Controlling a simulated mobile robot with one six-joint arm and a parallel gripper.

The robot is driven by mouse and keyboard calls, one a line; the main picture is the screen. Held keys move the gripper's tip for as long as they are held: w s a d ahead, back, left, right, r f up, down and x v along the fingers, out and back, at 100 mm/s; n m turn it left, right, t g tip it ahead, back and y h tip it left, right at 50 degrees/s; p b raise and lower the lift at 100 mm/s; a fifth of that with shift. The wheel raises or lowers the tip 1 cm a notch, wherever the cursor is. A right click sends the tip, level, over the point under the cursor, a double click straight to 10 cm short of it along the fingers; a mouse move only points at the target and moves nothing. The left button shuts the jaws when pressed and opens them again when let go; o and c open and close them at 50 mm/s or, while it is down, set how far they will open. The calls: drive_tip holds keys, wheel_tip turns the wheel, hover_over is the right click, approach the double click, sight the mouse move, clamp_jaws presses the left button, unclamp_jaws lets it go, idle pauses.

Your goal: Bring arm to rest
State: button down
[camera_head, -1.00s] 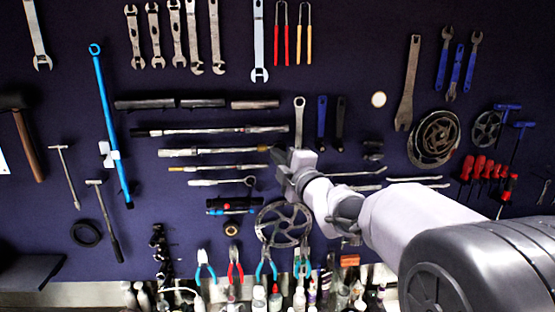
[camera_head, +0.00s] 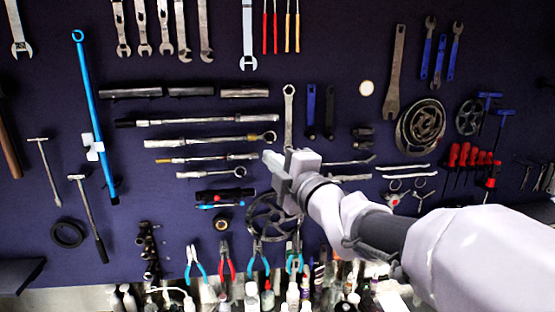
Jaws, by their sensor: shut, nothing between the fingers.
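My gripper (camera_head: 272,165) is in the middle of the head camera view, at the end of my pale arm, which reaches in from the lower right. Its fingers point up and to the left, toward the dark tool board (camera_head: 330,40). The fingers are together and hold nothing. The gripper hides part of a chainring (camera_head: 265,222) and the lower part of a grey wrench (camera_head: 289,105) behind it. I cannot tell how far the gripper is from the board.
Wrenches, a blue bar (camera_head: 95,110), pliers (camera_head: 228,262) and red-handled screwdrivers (camera_head: 465,153) hang on the board. Several bottles (camera_head: 252,296) stand along the bottom edge. A dark shelf (camera_head: 18,274) sticks out at the lower left.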

drive_tip(key=s+d+f+m+g+h+b, duration=0.1)
drive_tip(key=s+d+f+m+h+b, duration=0.35)
drive_tip(key=d+f+m, duration=0.3)
drive_tip(key=s+d+f+m+g+h+b, duration=0.1)
drive_tip(key=s+d+f+m+h+b, duration=0.35)
drive_tip(key=d+f+m, duration=0.35)
drive_tip(key=s+f+m+g+b, duration=0.7)
drive_tip(key=s+f+m, duration=0.5)
drive_tip(key=s+f, duration=1.1)
drive_tip(key=shift+s+d+f+g+y+b, duration=0.3)
drive_tip(key=shift+g+y+b, duration=0.1)
drive_tip(key=shift+b, duration=0.85)
